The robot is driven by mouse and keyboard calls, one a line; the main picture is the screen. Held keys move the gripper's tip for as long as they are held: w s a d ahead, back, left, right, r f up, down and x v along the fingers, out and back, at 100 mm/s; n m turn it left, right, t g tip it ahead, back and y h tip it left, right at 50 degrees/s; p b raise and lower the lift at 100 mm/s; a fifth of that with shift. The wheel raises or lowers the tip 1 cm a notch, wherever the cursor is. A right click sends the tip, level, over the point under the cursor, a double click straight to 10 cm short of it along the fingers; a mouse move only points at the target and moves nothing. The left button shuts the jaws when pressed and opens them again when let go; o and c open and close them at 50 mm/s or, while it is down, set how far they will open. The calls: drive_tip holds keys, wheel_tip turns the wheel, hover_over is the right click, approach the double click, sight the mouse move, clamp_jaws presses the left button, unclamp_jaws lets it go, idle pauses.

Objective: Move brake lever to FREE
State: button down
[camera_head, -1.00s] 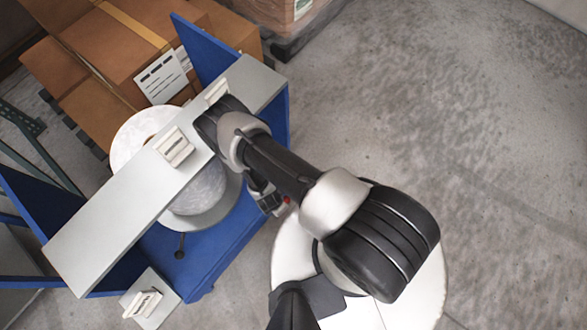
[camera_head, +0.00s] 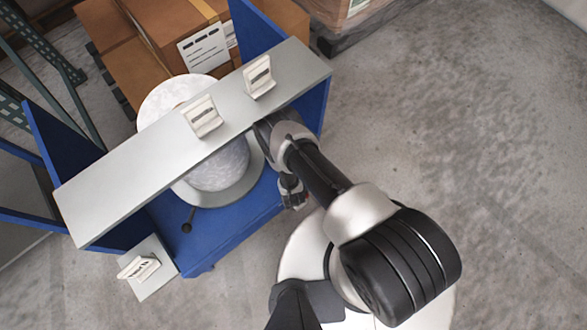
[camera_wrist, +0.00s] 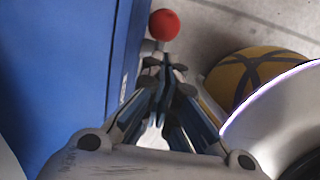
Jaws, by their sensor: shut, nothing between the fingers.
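A red ball knob (camera_wrist: 164,24) on a short pale stem shows in the wrist view, just beyond my fingertips and beside a blue panel. I cannot tell whether my fingers touch the stem. My gripper (camera_wrist: 166,70) has its fingers together and empty. In the head view my gripper (camera_head: 292,197) hangs at the right end of the blue stand (camera_head: 235,225), low beside it. The red knob is hidden there. A thin dark rod with a black ball (camera_head: 187,227) sticks out at the stand's front. No FREE marking is readable.
A grey beam (camera_head: 130,180) with white label holders (camera_head: 203,117) spans the stand above a large white drum (camera_head: 215,165). Boxes (camera_head: 170,30) stand behind. A yellow and dark rounded object (camera_wrist: 250,75) lies near my gripper. Open floor (camera_head: 460,130) is to the right.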

drive_tip(key=shift+w+d+f, duration=0.3)
drive_tip(key=shift+d, duration=0.05)
